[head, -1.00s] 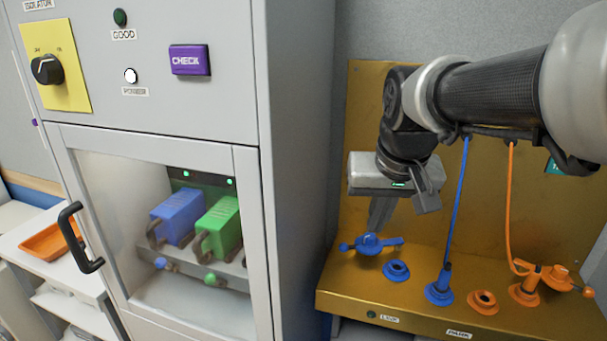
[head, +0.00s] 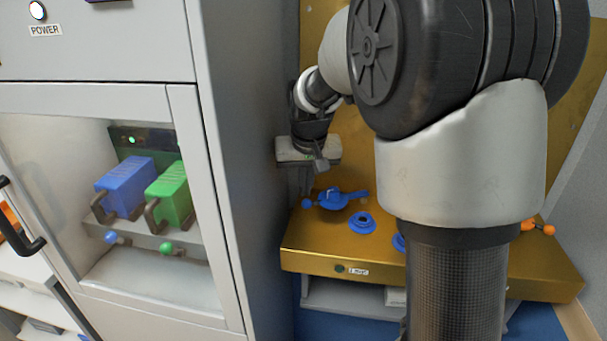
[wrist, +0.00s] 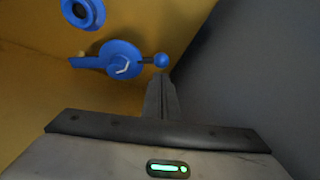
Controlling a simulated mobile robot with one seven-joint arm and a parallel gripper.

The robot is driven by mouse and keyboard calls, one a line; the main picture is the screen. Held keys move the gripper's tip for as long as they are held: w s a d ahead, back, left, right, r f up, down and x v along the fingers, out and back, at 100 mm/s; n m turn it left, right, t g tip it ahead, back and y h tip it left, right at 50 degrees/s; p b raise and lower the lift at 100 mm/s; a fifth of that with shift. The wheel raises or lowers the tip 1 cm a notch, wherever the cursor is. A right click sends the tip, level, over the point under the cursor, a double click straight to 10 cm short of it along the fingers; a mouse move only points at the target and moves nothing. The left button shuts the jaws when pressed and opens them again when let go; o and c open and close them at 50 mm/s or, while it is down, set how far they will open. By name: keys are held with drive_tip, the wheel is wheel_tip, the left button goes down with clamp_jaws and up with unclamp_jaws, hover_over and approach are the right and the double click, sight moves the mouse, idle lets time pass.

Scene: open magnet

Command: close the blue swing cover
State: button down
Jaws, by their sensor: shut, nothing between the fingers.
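The blue swing cover (head: 336,199) sits on the gold panel, swung beside the open blue socket (head: 362,223) and not over it. Its round knob end points left, close to the grey cabinet. My gripper (head: 305,190) is shut and empty, with its fingers pointing down just above and beside that knob. In the wrist view the cover (wrist: 120,58) and its knob lie just beyond the shut fingertips (wrist: 162,78), and the socket (wrist: 83,11) is at the top left. I cannot tell whether the fingers touch the knob.
The tall grey cabinet (head: 225,150) stands close on the left of my gripper. Its window shows a blue block (head: 125,188) and a green block (head: 170,195). My arm hides much of the gold panel (head: 430,270). An orange part (head: 537,228) shows at its right.

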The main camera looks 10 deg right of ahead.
drive_tip(key=shift+w+f, duration=0.2)
drive_tip(key=shift+f, duration=0.35)
drive_tip(key=shift+s, duration=0.15)
drive_tip(key=shift+s+d+n+y+b, duration=0.15)
drive_tip(key=shift+s+n+y+b, duration=0.25)
drive_tip(key=shift+s+n, duration=0.45)
drive_tip(key=s+n+b, duration=0.1)
drive_tip(key=s, duration=0.1)
drive_tip(key=s+d+n+y+b, duration=0.1)
drive_tip(key=s+n, duration=0.1)
drive_tip(key=s+d+n+b, duration=0.1)
drive_tip(key=s+n, duration=0.1)
drive_tip(key=shift+s+d+f, duration=0.15)
drive_tip(key=shift+s, duration=0.05)
drive_tip(key=s+d+n+g+y+b, duration=0.1)
drive_tip(key=s+d+n+b, duration=0.1)
drive_tip(key=s+d+n, duration=0.1)
drive_tip(key=shift+s+d, duration=0.2)
drive_tip(key=shift+s, duration=0.2)
drive_tip(key=shift+s+d+r+b, duration=0.1)
drive_tip(key=shift+s+d+b, duration=0.25)
drive_tip(key=shift+d, duration=0.2)
drive_tip(key=shift+s+d+r+b, duration=0.1)
drive_tip(key=shift+s+d+b, duration=0.1)
drive_tip(key=shift+s+d, duration=0.25)
drive_tip(key=shift+w+d, duration=0.1)
drive_tip(key=shift+d, duration=0.05)
